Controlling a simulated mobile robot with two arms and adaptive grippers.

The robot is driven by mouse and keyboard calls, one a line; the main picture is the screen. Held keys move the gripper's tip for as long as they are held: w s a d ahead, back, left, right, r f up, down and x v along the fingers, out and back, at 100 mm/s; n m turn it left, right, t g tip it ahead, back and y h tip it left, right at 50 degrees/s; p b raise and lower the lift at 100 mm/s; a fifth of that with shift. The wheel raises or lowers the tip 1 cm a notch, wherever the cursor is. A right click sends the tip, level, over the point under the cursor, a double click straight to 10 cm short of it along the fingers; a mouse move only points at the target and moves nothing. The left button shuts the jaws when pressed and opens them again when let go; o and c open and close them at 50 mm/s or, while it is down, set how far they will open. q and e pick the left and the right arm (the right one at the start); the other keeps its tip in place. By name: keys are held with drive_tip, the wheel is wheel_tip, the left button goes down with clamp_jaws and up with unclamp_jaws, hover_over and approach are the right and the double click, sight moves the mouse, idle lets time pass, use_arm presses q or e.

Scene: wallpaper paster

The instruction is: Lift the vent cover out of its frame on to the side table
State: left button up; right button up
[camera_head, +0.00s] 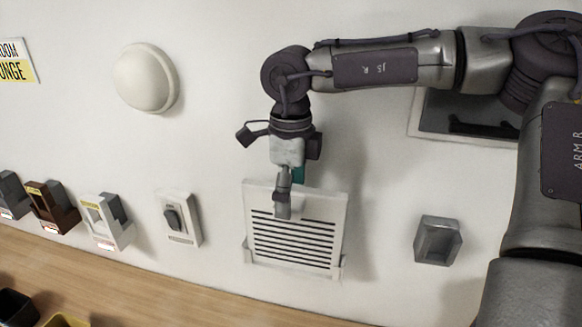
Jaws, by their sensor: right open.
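The white vent cover (325,212) with dark horizontal slats stands upright against the wall. Its frame (247,252) shows as small side brackets at the lower corners, and the cover sits between them. My right gripper (283,208) is open and points down in front of the cover's upper middle, hiding part of its top edge. I cannot tell whether it touches the cover. A wooden surface (200,291) runs along the bottom; I cannot tell whether it is the side table. My left gripper is out of view.
A switch (178,219) and several holders, including a white one (106,220), are on the wall to the left. A grey box (437,241) is at right. A round lamp (146,78) is above. Black (14,307) and yellow (66,320) bins stand at lower left.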

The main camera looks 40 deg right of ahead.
drive_tip(key=shift+f, duration=0.5)
drive_tip(key=shift+c, duration=0.2)
drive_tip(key=shift+r, duration=0.15)
drive_tip(key=c, duration=1.3)
